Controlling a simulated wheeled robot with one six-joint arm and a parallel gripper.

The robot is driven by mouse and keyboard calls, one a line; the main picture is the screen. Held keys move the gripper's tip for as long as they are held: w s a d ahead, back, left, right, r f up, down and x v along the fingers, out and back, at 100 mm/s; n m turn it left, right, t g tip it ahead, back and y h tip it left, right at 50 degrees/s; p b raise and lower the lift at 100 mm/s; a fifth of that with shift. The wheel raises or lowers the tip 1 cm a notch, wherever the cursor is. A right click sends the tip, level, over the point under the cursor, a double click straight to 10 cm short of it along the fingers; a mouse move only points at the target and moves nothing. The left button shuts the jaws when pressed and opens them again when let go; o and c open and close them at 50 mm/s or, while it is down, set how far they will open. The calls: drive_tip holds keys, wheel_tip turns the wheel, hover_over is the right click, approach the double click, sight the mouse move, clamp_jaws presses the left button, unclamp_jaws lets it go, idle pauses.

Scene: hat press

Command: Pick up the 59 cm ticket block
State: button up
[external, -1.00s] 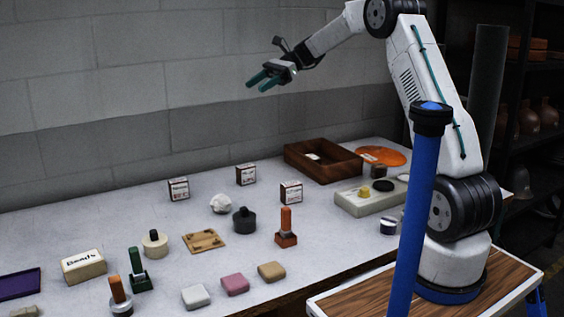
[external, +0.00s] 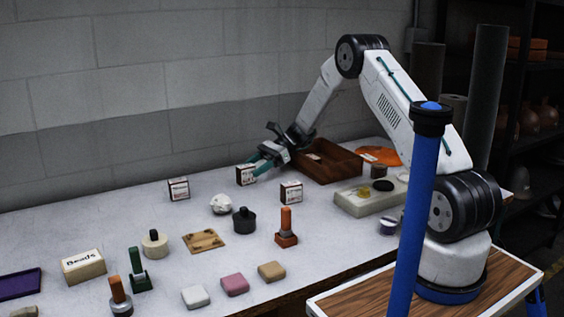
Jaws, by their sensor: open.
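Three small white ticket blocks with dark edges and printed faces stand upright on the grey table: a left one (external: 178,189), a middle one (external: 245,177) and a right one (external: 291,192). Their print is too small to read, so I cannot tell which is the 59 cm one. My gripper (external: 250,169) has teal fingers and is open. It is low at the middle block, with the fingers overlapping that block's top and right side in the picture. I cannot tell whether they touch it.
A brown wooden tray (external: 346,167) is behind my gripper, with an orange disc (external: 380,156) and a pale slab (external: 352,204) to the right. A white crumpled lump (external: 221,204), a dark weight (external: 244,221) and an orange-handled stamp (external: 286,228) stand in front of the blocks.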

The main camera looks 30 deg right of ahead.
sight(238, 178)
drive_tip(key=x, duration=0.5)
drive_tip(key=shift+a+f, duration=0.1)
drive_tip(key=shift+a, duration=0.15)
drive_tip(key=c, duration=1.1)
drive_tip(key=shift+o, duration=0.2)
